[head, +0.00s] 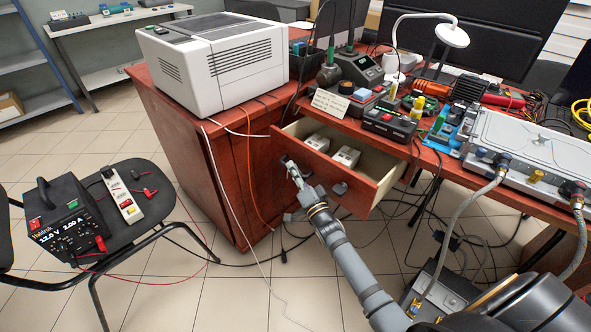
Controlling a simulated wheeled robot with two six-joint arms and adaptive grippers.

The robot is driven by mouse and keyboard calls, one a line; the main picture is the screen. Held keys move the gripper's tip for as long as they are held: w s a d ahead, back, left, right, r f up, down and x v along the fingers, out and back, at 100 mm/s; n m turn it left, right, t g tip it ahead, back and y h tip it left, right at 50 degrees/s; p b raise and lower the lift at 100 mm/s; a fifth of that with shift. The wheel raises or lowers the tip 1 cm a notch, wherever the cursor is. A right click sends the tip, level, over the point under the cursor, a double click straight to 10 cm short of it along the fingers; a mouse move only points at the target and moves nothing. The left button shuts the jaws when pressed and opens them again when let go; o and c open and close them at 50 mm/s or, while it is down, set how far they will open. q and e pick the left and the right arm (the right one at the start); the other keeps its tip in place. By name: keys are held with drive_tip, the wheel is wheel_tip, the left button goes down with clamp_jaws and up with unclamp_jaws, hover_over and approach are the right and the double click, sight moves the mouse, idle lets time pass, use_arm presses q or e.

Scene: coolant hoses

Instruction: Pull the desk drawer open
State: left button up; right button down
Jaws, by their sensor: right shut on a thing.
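The desk drawer (325,182) is part of the red-brown wooden desk (190,150). It stands pulled out, with its pale inside and two small light-grey boxes (331,150) showing. A round dark knob (339,188) sits on its front panel. My right gripper (290,165) is at the left part of the drawer front, shut on the drawer's edge or a handle there; the fingers hide the exact contact. My left gripper is not in view.
A white boxy machine (215,60) stands on the desk's left part. Tools and electronics crowd the desktop. A chair (120,200) with a black power supply (68,220) stands at the left. Cables hang beside and under the desk. Floor between chair and desk is mostly clear.

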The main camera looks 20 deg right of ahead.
drive_tip(key=shift+f, duration=0.1)
drive_tip(key=c, duration=1.6)
unclamp_jaws()
drive_tip(key=shift+c, duration=0.2)
drive_tip(key=v, duration=1.2)
